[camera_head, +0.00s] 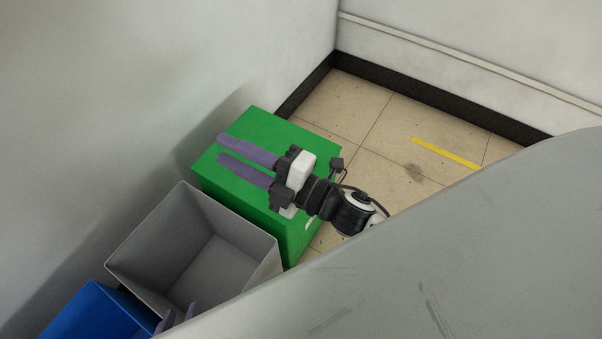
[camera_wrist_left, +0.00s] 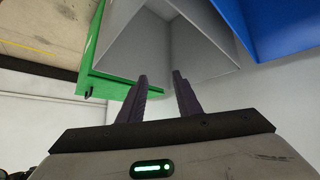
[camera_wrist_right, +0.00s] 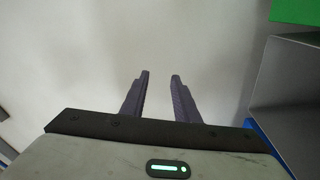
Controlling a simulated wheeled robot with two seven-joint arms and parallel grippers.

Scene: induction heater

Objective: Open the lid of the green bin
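The green bin (camera_head: 262,122) stands in the corner by the wall, with its flat green top closed. Its edge also shows in the left wrist view (camera_wrist_left: 105,82) and at the top right of the right wrist view (camera_wrist_right: 297,12). My right gripper (camera_head: 219,148) is open and empty, its purple fingers stretched across above the bin's top towards the wall. I cannot tell the exact height between them. My left gripper (camera_head: 180,316) is low by the grey bin's near edge, mostly hidden by a grey surface in the head view. In the left wrist view (camera_wrist_left: 160,76) it is open and empty.
An open, empty grey bin (camera_head: 140,235) stands beside the green one, and a blue bin (camera_head: 90,312) beyond it at the lower left. The white wall (camera_head: 120,90) runs close behind the bins. Tiled floor (camera_head: 385,125) with a yellow strip (camera_head: 445,152) is free on the right.

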